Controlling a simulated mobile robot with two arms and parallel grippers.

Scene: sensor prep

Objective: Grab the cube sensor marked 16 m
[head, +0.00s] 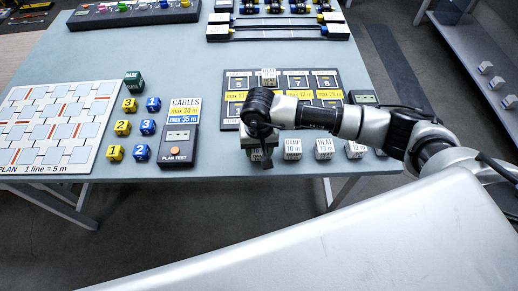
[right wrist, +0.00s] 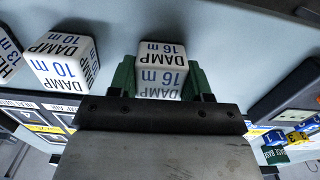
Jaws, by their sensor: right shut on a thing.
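The white cube sensor marked DAMP 16 m (right wrist: 162,65) sits between the green fingers of my right gripper (right wrist: 160,80) in the right wrist view. The fingers are shut on its two sides, and its top label is readable. In the head view my right gripper (head: 260,146) points down at the table's front edge, and its wrist covers most of the cube (head: 257,155). I cannot tell whether the cube still touches the table. My left gripper is not in view.
A DAMP 10 m cube (head: 292,149) and a HEAT 13 m cube (head: 324,149) stand to the right in the head view. The slotted board (head: 231,80) lies behind, with a white cube (head: 268,77) on it. The PLAN TEST box (head: 178,146) is to the left.

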